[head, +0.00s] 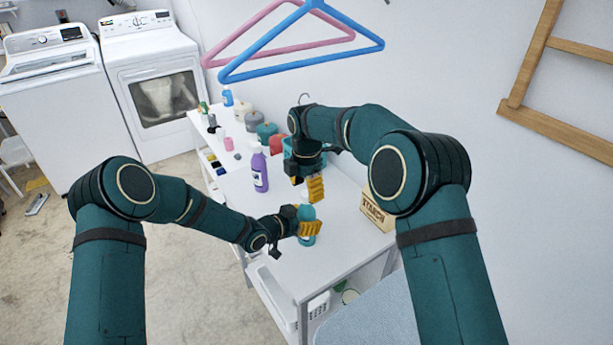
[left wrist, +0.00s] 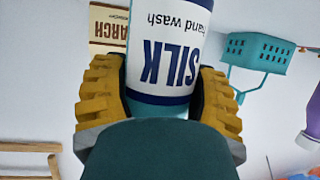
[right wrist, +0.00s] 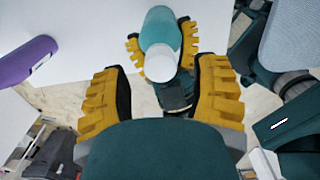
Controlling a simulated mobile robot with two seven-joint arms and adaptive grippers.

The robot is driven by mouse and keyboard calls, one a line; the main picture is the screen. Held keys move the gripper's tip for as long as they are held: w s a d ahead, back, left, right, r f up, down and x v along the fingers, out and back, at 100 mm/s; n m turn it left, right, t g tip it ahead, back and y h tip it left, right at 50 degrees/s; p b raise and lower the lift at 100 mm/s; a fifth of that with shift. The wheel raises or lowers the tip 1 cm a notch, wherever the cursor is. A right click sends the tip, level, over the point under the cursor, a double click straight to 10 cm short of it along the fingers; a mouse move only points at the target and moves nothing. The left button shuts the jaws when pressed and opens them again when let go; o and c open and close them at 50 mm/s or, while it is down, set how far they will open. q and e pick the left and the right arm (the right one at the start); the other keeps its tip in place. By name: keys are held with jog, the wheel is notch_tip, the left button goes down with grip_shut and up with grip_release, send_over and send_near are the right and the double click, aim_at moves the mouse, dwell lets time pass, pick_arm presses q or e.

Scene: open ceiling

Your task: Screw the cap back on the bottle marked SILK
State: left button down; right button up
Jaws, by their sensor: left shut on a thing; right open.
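The SILK bottle (left wrist: 163,50) is teal with a white label, which reads upside down in the left wrist view. My left gripper (head: 308,229) is shut around its body above the white table; the gripper also shows beyond the bottle in the right wrist view. The teal bottle (right wrist: 161,27) there has a round white top (right wrist: 160,65), which looks like the cap; I cannot tell how tightly it sits. My right gripper (head: 312,188) is open above the bottle. In the right wrist view its fingers (right wrist: 160,85) stand apart on either side of the white top, not touching it.
A purple bottle (head: 260,171) stands on the table left of the grippers. A starch box (head: 377,209) stands to the right. A teal basket (left wrist: 258,52) and several containers are farther back. The table front (head: 330,262) is clear.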

jog(key=shift+f, duration=1.1)
jog(key=shift+c, duration=0.4)
grip_shut()
